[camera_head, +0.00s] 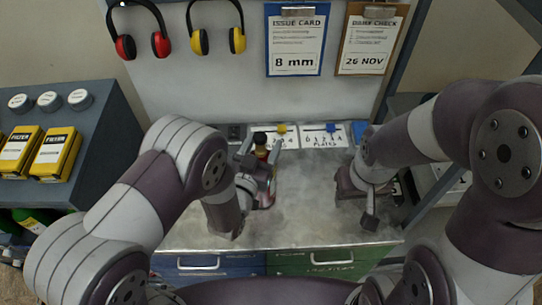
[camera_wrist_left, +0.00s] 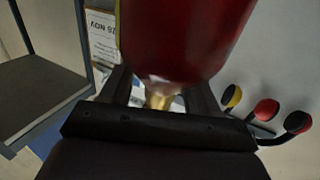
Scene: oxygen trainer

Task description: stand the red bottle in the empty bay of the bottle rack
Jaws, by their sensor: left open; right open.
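The red bottle (camera_wrist_left: 185,35) fills the top of the left wrist view, very close, with its brass-coloured neck (camera_wrist_left: 158,95) between my open left fingers. In the head view my left gripper (camera_head: 262,168) is over the middle of the metal worktop. A small dark-topped, red and yellow shape (camera_head: 262,153) beside its fingers looks like the bottle, mostly hidden. I cannot tell whether the fingers touch it. My right gripper (camera_head: 370,218) is open and empty over the worktop's right side. The bottle rack and its empty bay cannot be made out clearly.
Green bottles (camera_head: 32,222) show at the lower left, partly hidden, below a dark stand with yellow filter boxes (camera_head: 52,153). Labelled plates (camera_head: 325,135) lie at the worktop's back. Ear defenders (camera_head: 216,40) and cards hang on the wall. The worktop (camera_head: 305,205) is clear between my grippers.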

